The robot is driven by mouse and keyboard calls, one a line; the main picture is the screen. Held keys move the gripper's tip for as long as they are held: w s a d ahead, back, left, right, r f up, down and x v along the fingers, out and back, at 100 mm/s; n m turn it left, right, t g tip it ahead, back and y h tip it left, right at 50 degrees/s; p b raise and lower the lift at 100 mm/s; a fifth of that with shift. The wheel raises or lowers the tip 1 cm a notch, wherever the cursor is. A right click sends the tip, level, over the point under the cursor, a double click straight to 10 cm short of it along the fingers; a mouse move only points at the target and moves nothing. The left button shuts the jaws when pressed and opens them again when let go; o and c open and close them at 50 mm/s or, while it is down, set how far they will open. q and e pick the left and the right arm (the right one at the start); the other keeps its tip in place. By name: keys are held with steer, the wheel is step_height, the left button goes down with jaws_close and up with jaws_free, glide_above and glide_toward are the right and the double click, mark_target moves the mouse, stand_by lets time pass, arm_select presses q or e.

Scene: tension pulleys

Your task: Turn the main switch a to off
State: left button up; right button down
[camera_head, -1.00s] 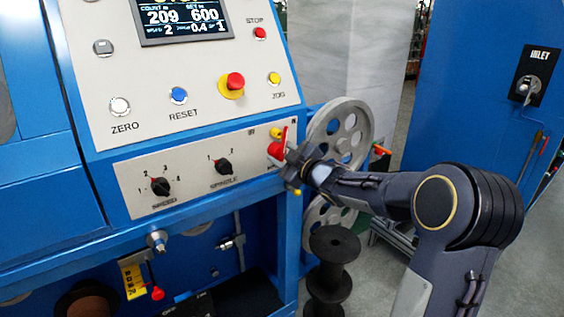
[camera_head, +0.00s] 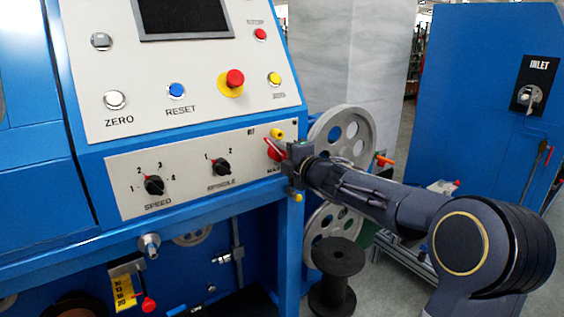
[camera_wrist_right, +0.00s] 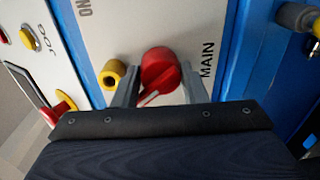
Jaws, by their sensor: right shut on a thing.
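The main switch is a red rotary knob (camera_head: 275,149) at the right end of the lower panel, partly hidden by my gripper. In the right wrist view the red knob (camera_wrist_right: 161,72) sits between the two grey fingers, beside the word MAIN. My right gripper (camera_head: 290,158) is at the panel, shut on the knob; it also shows in the right wrist view (camera_wrist_right: 158,92). The display screen (camera_head: 183,17) above the panel is dark. My left gripper is not in view.
A yellow knob (camera_head: 277,134) sits close above the switch. The speed selector (camera_head: 154,185) and spindle selector (camera_head: 222,167) are to the left on the same panel. Grey pulleys (camera_head: 341,134) and a black spool (camera_head: 338,262) stand right of the machine.

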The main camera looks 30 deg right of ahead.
steer(key=shift+a+f+n+b, duration=0.1)
steer(key=shift+n+b, duration=0.3)
steer(key=shift+n, duration=0.6)
steer(key=shift+f, duration=0.1)
steer(key=c, duration=0.9)
jaws_free()
steer(key=shift+a, duration=0.1)
